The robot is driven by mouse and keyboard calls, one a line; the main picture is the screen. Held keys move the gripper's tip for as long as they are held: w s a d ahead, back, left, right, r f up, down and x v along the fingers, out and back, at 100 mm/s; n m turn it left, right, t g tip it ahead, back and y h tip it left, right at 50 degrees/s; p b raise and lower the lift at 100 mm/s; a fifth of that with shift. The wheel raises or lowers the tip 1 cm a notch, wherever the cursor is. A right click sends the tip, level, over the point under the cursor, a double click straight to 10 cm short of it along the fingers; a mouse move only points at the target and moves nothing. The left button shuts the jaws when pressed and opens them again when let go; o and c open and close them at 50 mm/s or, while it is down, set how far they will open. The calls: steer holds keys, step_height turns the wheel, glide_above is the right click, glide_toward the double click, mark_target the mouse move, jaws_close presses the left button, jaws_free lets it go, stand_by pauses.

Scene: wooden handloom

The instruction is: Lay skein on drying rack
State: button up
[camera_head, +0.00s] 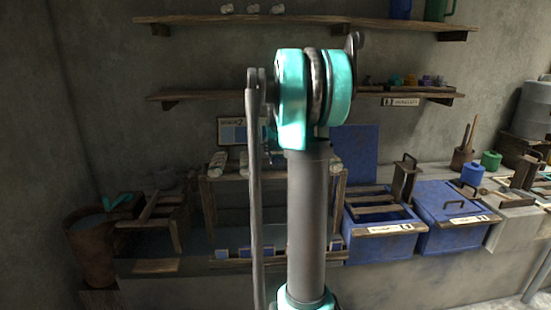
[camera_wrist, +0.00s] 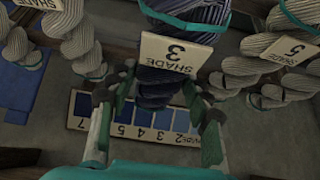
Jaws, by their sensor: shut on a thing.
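My gripper (camera_wrist: 160,118) shows in the wrist view, its two fingers either side of the lower part of a dark blue-grey twisted skein (camera_wrist: 160,88), shut on it. The skein has a teal tie and a tag (camera_wrist: 178,53) reading SHADE 3. My arm covers the rack's middle there and hides my gripper and the dark skein.
A strip of numbered blue swatches (camera_wrist: 140,118) lies below the skeins. In the head view, blue bins (camera_head: 450,232) stand right of the rack, with a wooden stand (camera_head: 160,215) and a brown bucket (camera_head: 90,250) to its left. Shelves (camera_head: 200,96) run above.

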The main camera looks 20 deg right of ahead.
steer(key=shift+f, duration=1.8)
steer(key=o, duration=0.9)
steer(key=shift+f, duration=0.15)
steer(key=o, duration=0.5)
steer(key=shift+c, duration=0.2)
